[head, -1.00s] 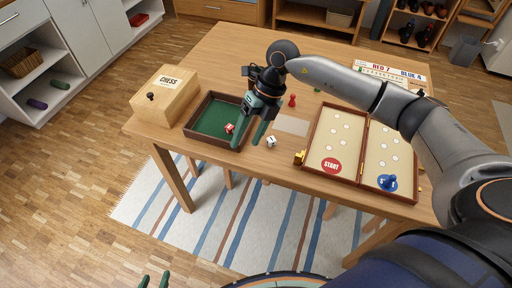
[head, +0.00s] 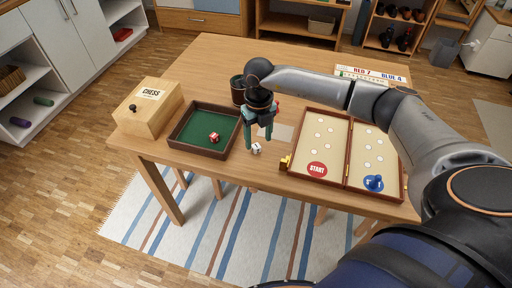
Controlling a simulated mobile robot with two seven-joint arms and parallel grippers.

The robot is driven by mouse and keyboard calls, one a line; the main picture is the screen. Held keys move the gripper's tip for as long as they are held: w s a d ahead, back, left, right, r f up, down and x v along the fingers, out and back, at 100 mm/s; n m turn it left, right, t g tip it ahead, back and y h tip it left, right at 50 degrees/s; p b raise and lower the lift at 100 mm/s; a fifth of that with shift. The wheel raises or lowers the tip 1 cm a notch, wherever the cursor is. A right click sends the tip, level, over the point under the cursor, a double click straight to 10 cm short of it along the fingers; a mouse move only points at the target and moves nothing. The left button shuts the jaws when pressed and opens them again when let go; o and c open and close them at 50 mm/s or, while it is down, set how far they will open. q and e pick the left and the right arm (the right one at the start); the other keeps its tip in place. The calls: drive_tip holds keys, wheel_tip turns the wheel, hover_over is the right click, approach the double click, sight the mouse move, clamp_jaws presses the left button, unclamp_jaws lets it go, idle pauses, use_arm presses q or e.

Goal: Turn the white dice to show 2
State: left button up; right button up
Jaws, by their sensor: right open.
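The white dice (head: 256,148) lies on the wooden table near its front edge, between the green tray and the game board. A dark mark shows on it, but its top number is too small to read. My right gripper (head: 258,143) points down with its green fingers apart, close above the dice. The picture does not show whether the fingers reach down on either side of it. My left gripper is not in view.
A green-lined tray (head: 183,145) holds a red dice (head: 214,137). A chess box (head: 146,111) stands to its left. An open game board (head: 318,120) with a blue pawn (head: 374,182) lies to the right. A dark cup (head: 238,90) stands behind my right gripper.

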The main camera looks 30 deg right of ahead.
sight(258, 148)
wheel_tip(258, 148, down, 4)
drive_tip(key=shift+s+a+r, duration=0.1)
drive_tip(key=shift+s+r, duration=0.05)
clamp_jaws()
idle(0.5)
